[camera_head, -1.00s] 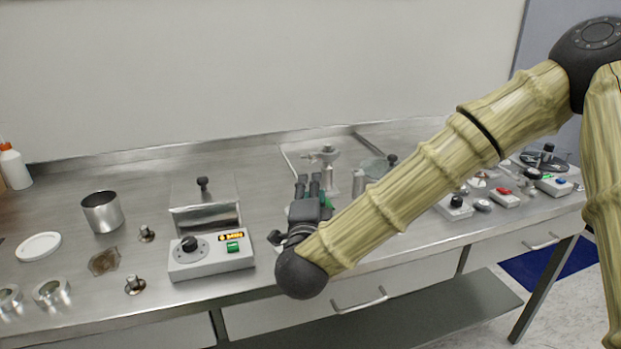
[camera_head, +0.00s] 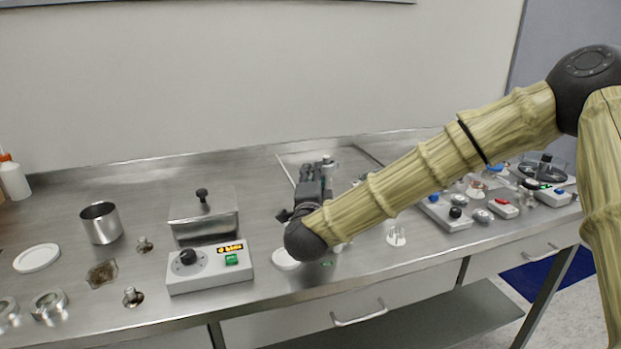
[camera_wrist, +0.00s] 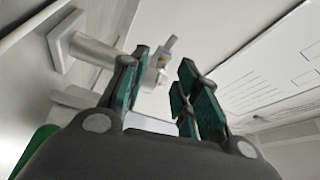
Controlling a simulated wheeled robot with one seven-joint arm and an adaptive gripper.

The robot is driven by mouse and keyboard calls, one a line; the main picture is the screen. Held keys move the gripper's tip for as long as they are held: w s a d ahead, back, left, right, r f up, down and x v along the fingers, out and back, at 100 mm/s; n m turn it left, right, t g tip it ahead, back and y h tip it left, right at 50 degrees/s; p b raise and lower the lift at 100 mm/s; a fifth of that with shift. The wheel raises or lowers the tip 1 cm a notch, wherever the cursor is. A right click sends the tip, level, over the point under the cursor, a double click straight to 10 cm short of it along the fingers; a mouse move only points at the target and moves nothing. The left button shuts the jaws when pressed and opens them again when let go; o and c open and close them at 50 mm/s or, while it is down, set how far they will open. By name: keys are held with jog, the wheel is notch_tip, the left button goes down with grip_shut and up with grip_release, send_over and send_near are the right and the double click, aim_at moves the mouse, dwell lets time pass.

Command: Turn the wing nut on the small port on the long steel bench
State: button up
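The small port (camera_wrist: 95,50) shows in the wrist view as a pale metal tube on a square base, running toward my fingers. A clamp with a small upright tab, which looks like the wing nut (camera_wrist: 168,46), is at the tube's end, just beyond and between my fingertips. In the head view only the port's grey top (camera_head: 329,163) shows, beside my fingers; the rest is hidden. My gripper (camera_head: 314,170) points toward the back of the bench. In the wrist view my gripper (camera_wrist: 166,72) is open, with a gap between its green-padded fingers; contact with the clamp cannot be told.
The steel bench (camera_head: 150,210) runs along the wall. A grey control box (camera_head: 210,268) with a lidded chamber stands left of my gripper. A white disc (camera_head: 286,259) and a small white stand (camera_head: 396,236) are near my forearm. Several switch boxes (camera_head: 446,212) lie right.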

grip_shut()
jog(key=shift+w+r, duration=0.1)
dwell(0.4)
jog(key=m+g+y, duration=0.1)
jog(key=m+g, duration=0.1)
jog(key=m, duration=0.3)
jog(key=m+g+y, duration=0.2)
jog(key=m, duration=0.3)
jog(key=m+g+y, duration=0.2)
jog(key=m, duration=0.3)
jog(key=shift+d+r+b, duration=0.2)
jog(key=shift+d+b, duration=0.1)
jog(key=shift+d, duration=0.1)
dwell(0.4)
